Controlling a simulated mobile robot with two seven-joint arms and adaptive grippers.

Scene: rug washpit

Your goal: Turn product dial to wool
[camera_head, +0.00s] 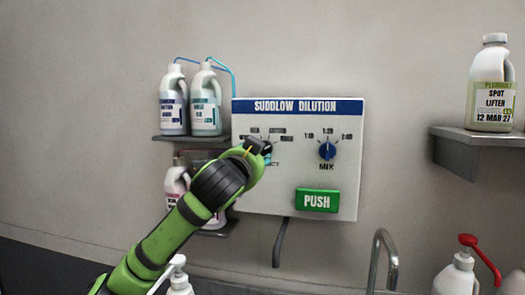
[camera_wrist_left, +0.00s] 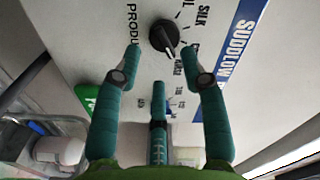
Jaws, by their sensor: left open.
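The dilution panel (camera_head: 285,205) is a white box on the wall with a blue "SUDDLOW DILUTION" header. Its product dial (camera_wrist_left: 164,37) is a round black knob with a pale pointer mark, ringed by printed labels; "SILK" is readable, but I cannot read "wool". My left gripper (camera_head: 262,151) is in front of the dial and hides most of it in the head view. In the left wrist view the teal fingers of the left gripper (camera_wrist_left: 160,53) are spread, one tip on each side below the knob. I cannot tell whether they touch it. My right gripper is not in view.
The blue mix dial (camera_head: 327,151) and green PUSH button (camera_head: 317,200) are to the right on the panel. Jugs (camera_head: 205,105) with tubes stand on a shelf at the left. A spot lifter jug (camera_head: 492,90) stands on the right shelf (camera_head: 475,136). A tap (camera_head: 383,250) stands below.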

